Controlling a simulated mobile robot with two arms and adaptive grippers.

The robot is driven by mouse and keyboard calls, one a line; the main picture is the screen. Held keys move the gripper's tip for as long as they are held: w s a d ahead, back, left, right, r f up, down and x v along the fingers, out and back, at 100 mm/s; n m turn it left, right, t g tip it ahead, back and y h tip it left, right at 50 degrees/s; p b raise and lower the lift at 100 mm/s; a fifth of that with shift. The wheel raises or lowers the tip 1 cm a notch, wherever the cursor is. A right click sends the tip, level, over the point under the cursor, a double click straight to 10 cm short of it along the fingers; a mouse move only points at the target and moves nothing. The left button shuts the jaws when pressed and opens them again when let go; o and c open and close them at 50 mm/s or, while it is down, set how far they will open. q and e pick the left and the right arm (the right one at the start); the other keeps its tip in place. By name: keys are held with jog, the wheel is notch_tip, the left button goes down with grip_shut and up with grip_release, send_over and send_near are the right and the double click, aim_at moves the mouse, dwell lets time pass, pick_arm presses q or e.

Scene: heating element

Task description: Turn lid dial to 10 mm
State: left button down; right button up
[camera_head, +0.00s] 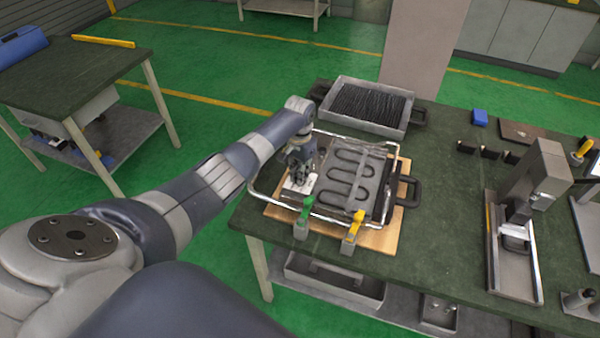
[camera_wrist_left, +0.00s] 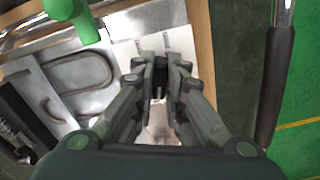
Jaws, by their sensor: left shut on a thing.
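The heating fixture has a metal lid frame (camera_head: 327,222) and a dark serpentine heating element (camera_head: 350,175) on a wooden board (camera_head: 390,238). A white marked plate (camera_head: 290,188) lies at its left side; it also shows in the left wrist view (camera_wrist_left: 184,40). My left gripper (camera_head: 301,178) points down over this plate. In the left wrist view its fingers (camera_wrist_left: 163,66) are close together, shut on a small part at the plate, which I take for the lid dial. The fingers hide most of it, and its setting cannot be read. My right gripper is not in view.
A green clamp (camera_head: 306,208) and a yellow clamp (camera_head: 355,226) stand at the board's front edge. A grey tray of dark rods (camera_head: 337,83) stands behind. A press-like machine (camera_head: 530,190) stands at the right. The bench (camera_head: 445,235) is bare between fixture and machine.

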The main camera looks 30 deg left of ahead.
pick_arm(q)
jog(key=shift+m, duration=1)
jog(key=c, duration=1.6)
grip_release()
jog(key=shift+c, duration=0.2)
jog(key=shift+r, duration=0.1)
notch_tip(320, 180, up, 12)
